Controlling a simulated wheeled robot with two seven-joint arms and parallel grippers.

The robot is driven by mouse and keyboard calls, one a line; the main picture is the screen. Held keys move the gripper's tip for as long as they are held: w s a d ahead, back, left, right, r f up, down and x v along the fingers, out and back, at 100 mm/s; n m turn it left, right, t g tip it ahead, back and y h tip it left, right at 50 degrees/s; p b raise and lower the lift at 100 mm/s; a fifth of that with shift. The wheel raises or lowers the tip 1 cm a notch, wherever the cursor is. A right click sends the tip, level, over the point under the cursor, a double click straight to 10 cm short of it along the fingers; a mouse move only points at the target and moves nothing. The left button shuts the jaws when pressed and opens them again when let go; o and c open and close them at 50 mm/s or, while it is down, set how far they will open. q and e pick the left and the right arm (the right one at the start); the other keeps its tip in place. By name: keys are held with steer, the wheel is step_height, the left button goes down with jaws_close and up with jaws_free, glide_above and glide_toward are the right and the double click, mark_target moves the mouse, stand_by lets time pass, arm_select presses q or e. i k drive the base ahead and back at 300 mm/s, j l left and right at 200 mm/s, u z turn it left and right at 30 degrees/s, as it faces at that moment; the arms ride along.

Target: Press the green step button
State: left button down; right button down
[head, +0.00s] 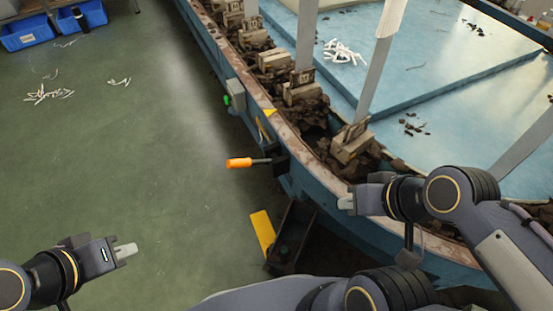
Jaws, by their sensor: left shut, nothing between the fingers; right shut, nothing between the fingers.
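The green button (227,100) is small and sticks out from the left side of a grey box (236,92) on the machine's blue side wall. My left gripper (126,251) is shut and empty over the floor at the lower left, well apart from the button. My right gripper (346,202) is shut and empty, pointing left over the machine's near rim, below and to the right of the button. Nothing covers the button.
An orange-handled lever (240,162) sticks out left below the button. A yellow plate (263,230) stands lower down. Upright metal boards (373,75) line the blue machine's rim. Blue bins (25,33) sit at the back left. The green floor between is mostly clear.

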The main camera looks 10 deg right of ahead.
mark_target(227, 99)
steer(key=i+j, duration=0.2)
steer(key=j, duration=0.15)
steer(key=i+j+u, duration=0.15)
steer(key=j, duration=0.25)
steer(key=i+j, duration=0.25)
steer(key=i+j+u, duration=0.15)
steer(key=i+j, duration=0.05)
steer(key=i, duration=0.05)
